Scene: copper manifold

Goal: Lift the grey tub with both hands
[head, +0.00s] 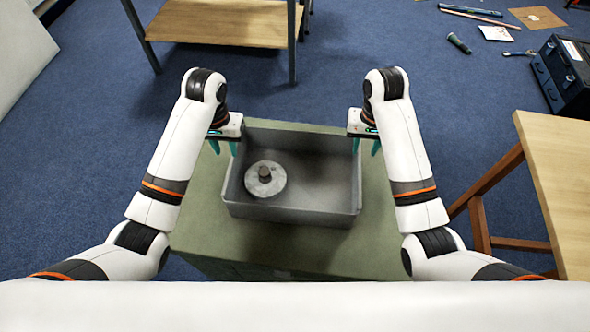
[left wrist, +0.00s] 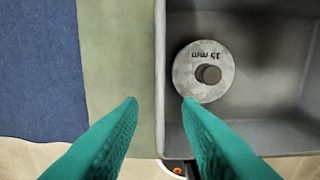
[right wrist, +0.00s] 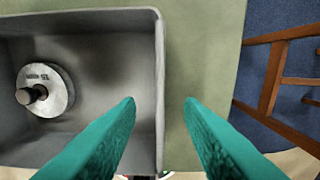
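The grey tub (head: 322,216) sits on a green-topped stand and holds a round grey disc (head: 276,188) with a dark knob, near its left side. My left gripper (head: 225,148) is open above the tub's left wall. In the left wrist view the left wall (left wrist: 160,60) runs between its teal fingertips (left wrist: 160,102). My right gripper (head: 366,148) is open at the right wall. In the right wrist view that wall (right wrist: 160,70) also lies between its fingertips (right wrist: 160,102). Neither gripper is closed on the wall; how deep the fingers reach is hard to tell.
The green stand top (head: 200,215) is bare around the tub. A wooden table (head: 560,170) stands to the right and a wooden-topped bench (head: 225,22) behind. A dark toolbox (head: 562,75) and loose tools lie on the blue floor at the far right.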

